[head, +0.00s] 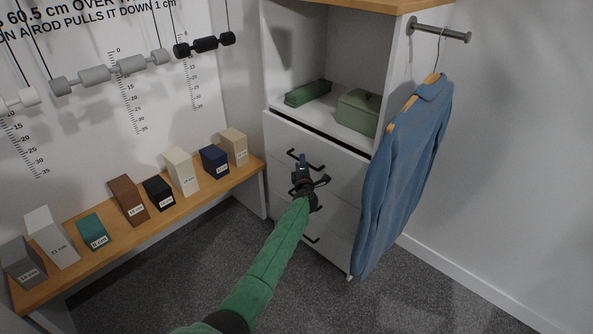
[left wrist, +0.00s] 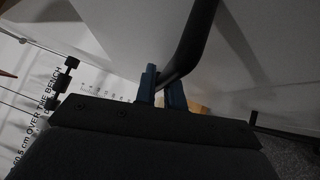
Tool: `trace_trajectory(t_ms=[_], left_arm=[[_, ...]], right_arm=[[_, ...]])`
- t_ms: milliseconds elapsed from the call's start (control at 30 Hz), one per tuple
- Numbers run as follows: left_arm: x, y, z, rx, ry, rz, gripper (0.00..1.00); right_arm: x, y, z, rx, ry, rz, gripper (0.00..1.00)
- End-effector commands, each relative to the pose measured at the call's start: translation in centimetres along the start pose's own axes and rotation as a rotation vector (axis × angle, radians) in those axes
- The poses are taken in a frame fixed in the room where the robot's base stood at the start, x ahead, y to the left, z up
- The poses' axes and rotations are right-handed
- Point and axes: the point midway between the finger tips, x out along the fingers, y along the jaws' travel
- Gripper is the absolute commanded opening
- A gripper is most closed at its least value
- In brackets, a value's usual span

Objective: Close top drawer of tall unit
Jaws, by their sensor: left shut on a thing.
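The tall unit (head: 277,110) is white with a wooden top and stands behind my left arm. Its top drawer (head: 338,158) has a black bar handle (head: 317,166) and sits slightly out, with a dark gap along its upper edge. In the left wrist view the blue fingers (left wrist: 163,88) are shut on the black handle bar (left wrist: 190,45). Lower drawers with black handles are partly hidden by my arm. My right gripper is not in view.
A dark green folded item (head: 308,92) and a green box (head: 358,111) lie in the open shelf. A blue garment (head: 405,170) hangs from a rod (head: 440,31) at the unit's right. A wooden bench (head: 90,248) with several labelled blocks runs along the left. Grey carpet (head: 420,300) is clear in front.

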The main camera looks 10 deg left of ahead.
Motion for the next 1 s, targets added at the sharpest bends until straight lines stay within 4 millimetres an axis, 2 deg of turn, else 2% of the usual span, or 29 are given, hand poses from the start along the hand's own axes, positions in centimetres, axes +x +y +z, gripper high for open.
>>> trace_trajectory(t_ms=[533,567,667,1000], left_arm=[[0.56,-0.15,0.71,-0.001,-0.003,-0.001,0.00],[0.57,-0.13,0.71,-0.001,-0.003,-0.001,0.12],[0.56,-0.13,0.69,-0.001,-0.002,-0.001,0.32],[0.51,-0.27,0.58,0.000,-0.001,-0.002,0.32]], right_arm=[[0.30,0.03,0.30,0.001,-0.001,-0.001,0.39],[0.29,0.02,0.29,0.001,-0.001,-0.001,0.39],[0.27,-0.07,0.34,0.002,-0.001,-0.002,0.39],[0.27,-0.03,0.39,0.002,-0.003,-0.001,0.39]])
